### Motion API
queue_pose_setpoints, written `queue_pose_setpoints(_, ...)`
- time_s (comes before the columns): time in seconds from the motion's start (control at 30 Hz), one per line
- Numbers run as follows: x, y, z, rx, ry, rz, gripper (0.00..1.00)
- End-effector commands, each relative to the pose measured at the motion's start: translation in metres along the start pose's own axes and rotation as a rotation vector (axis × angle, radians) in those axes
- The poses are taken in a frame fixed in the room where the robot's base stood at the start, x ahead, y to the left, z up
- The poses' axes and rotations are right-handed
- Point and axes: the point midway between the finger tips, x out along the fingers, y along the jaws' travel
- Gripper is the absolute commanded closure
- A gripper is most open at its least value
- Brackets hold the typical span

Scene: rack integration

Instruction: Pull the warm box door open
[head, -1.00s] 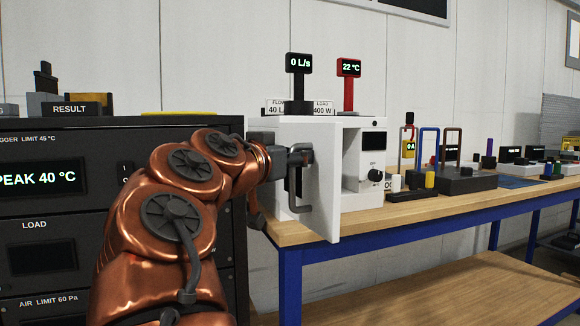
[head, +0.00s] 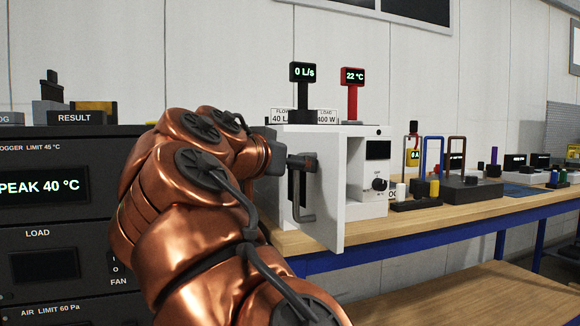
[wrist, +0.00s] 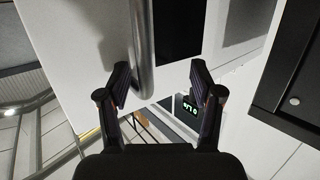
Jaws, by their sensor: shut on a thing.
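The warm box (head: 368,195) is a white box on the wooden bench. Its white door (head: 329,205) stands swung out from the front, and part of the box's inside shows to the right of it. A grey bar handle (head: 297,196) is on the door's left face. In the wrist view, the handle (wrist: 140,50) runs down between the two dark fingers (wrist: 160,92), closer to the left one. My arm hides part of the box's left side.
A dark rack (head: 60,235) with display panels stands at the left, beside my arm. Displays (head: 302,72) on posts stand on the box. The bench (head: 400,228) carries a dark block, coloured rods and small devices to the right.

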Motion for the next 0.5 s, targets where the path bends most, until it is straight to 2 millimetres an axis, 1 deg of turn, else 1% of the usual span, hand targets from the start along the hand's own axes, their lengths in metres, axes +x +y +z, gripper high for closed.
queue_pose_setpoints(0.03,-0.0311,0.0011,-0.0820,-0.001,0.233,-0.038,0.61)
queue_pose_setpoints(0.5,-0.0328,0.0054,-0.0869,0.005,0.234,-0.032,0.61)
